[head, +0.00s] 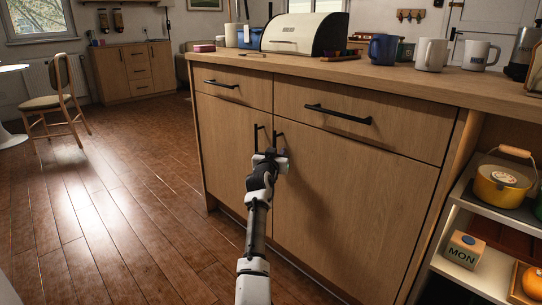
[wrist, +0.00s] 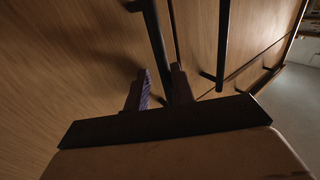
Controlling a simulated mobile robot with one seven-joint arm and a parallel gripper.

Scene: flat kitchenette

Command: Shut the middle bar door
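The bar has two wooden doors side by side under two drawers. The right one, the middle bar door (head: 345,205), looks flush or nearly flush with the front; a small gap cannot be ruled out. Its upright black handle (head: 279,137) is near its left edge. The left door (head: 222,150) looks shut, with its own black handle (head: 257,137). My gripper (head: 270,156) is at the lower part of these handles. In the wrist view my gripper (wrist: 160,84) has its fingers apart, with a black handle (wrist: 155,40) running between them; firm contact cannot be made out.
Above the doors are shut drawers with black handles (head: 338,114). The countertop (head: 400,86) holds mugs and a bread box (head: 305,33). Open shelves at right hold a yellow pot (head: 500,187). The wooden floor (head: 110,200) at left is clear; a chair (head: 60,98) stands farther back.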

